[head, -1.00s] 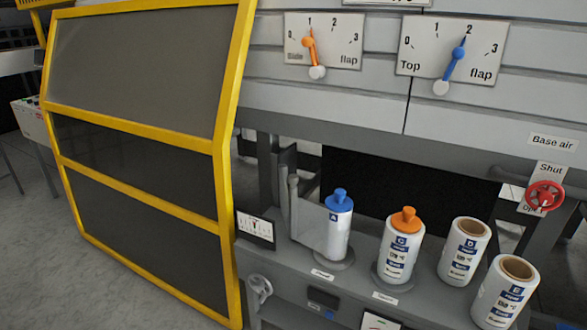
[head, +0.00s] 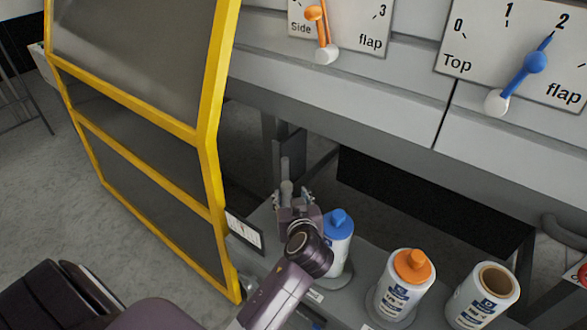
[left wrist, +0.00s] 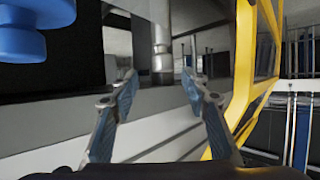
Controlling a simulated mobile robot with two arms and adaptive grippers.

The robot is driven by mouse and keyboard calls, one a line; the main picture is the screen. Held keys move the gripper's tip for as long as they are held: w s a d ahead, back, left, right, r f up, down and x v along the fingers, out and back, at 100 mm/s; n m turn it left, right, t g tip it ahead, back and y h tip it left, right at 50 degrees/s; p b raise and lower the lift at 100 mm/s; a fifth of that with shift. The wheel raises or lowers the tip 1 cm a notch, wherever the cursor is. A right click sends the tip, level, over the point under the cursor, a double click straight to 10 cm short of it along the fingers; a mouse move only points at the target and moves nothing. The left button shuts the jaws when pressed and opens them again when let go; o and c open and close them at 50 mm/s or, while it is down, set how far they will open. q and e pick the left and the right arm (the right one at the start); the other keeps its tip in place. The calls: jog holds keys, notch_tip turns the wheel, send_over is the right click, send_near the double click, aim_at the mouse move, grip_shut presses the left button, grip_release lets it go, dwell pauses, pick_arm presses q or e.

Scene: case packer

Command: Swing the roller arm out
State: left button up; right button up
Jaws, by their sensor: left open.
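A grey upright post (head: 286,191), which looks like the roller arm, stands at the left end of the shelf beside the blue-capped roll (head: 340,247). My left gripper (head: 293,198) is open at the post, and the gripper hides the post's lower part in the head view. In the left wrist view the metal post (left wrist: 161,45) stands ahead, between the lines of my two spread fingers (left wrist: 161,84). I cannot tell whether a finger touches it. My right gripper is not in view.
A yellow-framed guard door (head: 208,150) stands close on the left. The orange-capped roll (head: 400,296) and an open-cored roll (head: 480,305) stand to the right on the shelf. Flap dials, side (head: 345,30) and top (head: 515,55), are above. A small gauge plate (head: 243,231) is left of the gripper.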

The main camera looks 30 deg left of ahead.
aim_at(287, 186)
pick_arm(q)
jog(key=shift+w+a+r, duration=0.15)
jog(key=shift+w+a, duration=0.1)
jog(key=shift+a, duration=0.3)
jog(key=shift+p+x, duration=0.6)
jog(key=shift+x, duration=0.6)
jog(key=x, duration=0.2)
jog(key=shift+w+a+f, duration=0.1)
jog(key=shift+w+f, duration=0.05)
jog(key=shift+f, duration=0.1)
jog(key=shift+w+a+f, duration=0.15)
jog(key=shift+w+a, duration=0.05)
jog(key=shift+w, duration=0.05)
jog(key=shift+w+a+f, duration=0.1)
jog(key=shift+w+a, duration=0.05)
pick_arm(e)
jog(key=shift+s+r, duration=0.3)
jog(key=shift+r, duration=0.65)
pick_arm(q)
jog(key=shift+c, duration=0.4)
grip_shut()
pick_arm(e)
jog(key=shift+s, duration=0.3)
